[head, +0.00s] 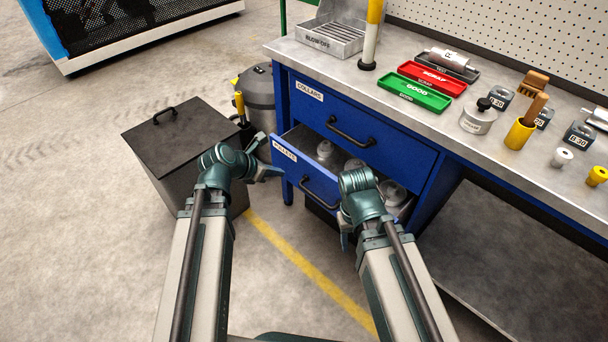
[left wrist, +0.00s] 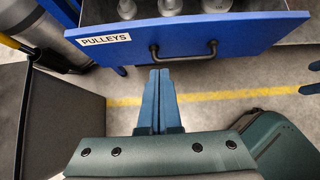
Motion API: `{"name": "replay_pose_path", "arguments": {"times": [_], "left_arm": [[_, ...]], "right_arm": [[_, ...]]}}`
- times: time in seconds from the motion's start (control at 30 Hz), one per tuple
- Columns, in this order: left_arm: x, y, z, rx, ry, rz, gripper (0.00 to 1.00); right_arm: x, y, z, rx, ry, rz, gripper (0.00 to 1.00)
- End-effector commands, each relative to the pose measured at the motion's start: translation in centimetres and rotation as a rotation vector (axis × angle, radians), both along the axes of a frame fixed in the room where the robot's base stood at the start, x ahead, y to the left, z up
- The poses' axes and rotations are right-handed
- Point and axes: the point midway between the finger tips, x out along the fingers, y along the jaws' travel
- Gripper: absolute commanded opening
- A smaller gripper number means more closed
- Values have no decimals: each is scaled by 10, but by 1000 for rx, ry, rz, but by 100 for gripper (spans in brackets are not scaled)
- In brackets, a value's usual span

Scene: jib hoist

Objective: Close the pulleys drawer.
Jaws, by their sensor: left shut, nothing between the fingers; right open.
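The pulleys drawer (head: 308,181) is the lower blue drawer of the bench and stands pulled out, with several grey metal pulleys (head: 324,150) inside. In the left wrist view its blue front (left wrist: 230,32) carries a PULLEYS label and a dark bar handle (left wrist: 184,54). My left gripper (head: 276,172) is shut and empty, just left of the drawer front. In the left wrist view its fingers (left wrist: 160,78) point at the drawer front below the handle, with a small gap apparent. My right gripper (head: 344,240) is in front of the drawer's right part, mostly hidden behind its own wrist.
The COLLARS drawer (head: 362,132) above is closed. A dark lidded bin (head: 178,135) and a grey canister (head: 260,92) stand left of the bench. The bench top (head: 400,120) holds red and green trays, a weight and tools. The floor in front is clear.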

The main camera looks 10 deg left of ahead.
Motion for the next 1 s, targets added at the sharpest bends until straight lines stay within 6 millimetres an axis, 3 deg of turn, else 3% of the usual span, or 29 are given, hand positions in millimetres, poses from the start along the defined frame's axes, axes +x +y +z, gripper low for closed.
{"name": "replay_pose_path", "arguments": {"times": [0.17, 0.7, 0.77, 1.0], "left_arm": [[6, -4, -8, 1, 0, -4, 0], [61, -44, -79, 3, 0, -6, 0], [70, -50, -70, 3, 0, -6, 0], [87, -63, -70, 3, 0, -4, 0]], "right_arm": [[0, 0, -8, -1, 0, 0, 52], [1, -1, -78, -4, -3, 8, 52], [1, -1, -70, -4, -3, 8, 52], [1, -1, -70, -4, -3, 8, 52]]}}
